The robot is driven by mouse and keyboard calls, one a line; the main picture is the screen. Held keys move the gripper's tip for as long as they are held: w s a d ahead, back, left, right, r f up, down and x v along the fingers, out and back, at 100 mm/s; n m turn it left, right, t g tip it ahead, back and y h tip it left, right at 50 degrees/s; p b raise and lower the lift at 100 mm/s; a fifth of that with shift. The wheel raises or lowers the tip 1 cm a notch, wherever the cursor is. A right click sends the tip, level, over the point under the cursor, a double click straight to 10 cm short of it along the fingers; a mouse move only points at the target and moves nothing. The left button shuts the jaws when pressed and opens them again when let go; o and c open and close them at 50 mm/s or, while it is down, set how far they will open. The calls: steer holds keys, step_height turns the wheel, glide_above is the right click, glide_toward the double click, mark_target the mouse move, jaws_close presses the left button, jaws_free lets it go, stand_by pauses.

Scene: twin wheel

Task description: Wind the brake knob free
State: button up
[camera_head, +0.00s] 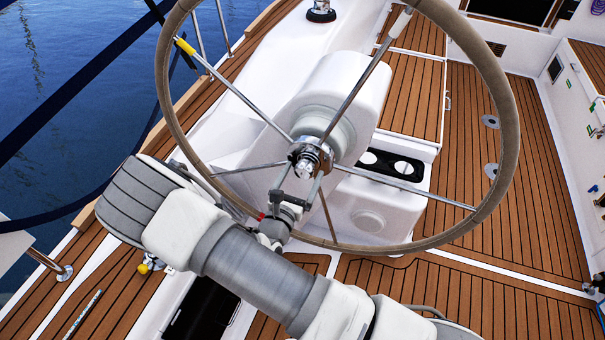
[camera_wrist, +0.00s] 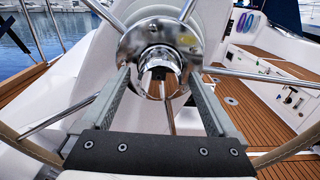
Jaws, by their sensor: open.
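The brake knob (camera_head: 306,164) is a shiny chrome knob at the centre of the steering wheel (camera_head: 162,70). In the wrist view the knob (camera_wrist: 164,72) stands out from a round chrome hub plate (camera_wrist: 132,44). My gripper (camera_head: 299,178) comes from below and in front, with its fingers reaching up to the hub. In the wrist view its two grey fingers (camera_wrist: 160,76) are spread, one on each side of the knob. A gap shows beside the knob, and nothing is held. Whether the fingertips overlap the knob in depth is hard to tell.
Chrome spokes run from the hub to the tan rim and pass close around my gripper. A white pedestal (camera_head: 352,88) stands behind the wheel, with a dark cup holder (camera_head: 376,170) at its right. Teak deck (camera_head: 470,120) lies open to the right; water (camera_head: 70,60) is at left.

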steer(key=shift+w+d, duration=0.1)
steer(key=shift+w, duration=0.15)
steer(key=c, duration=1.4)
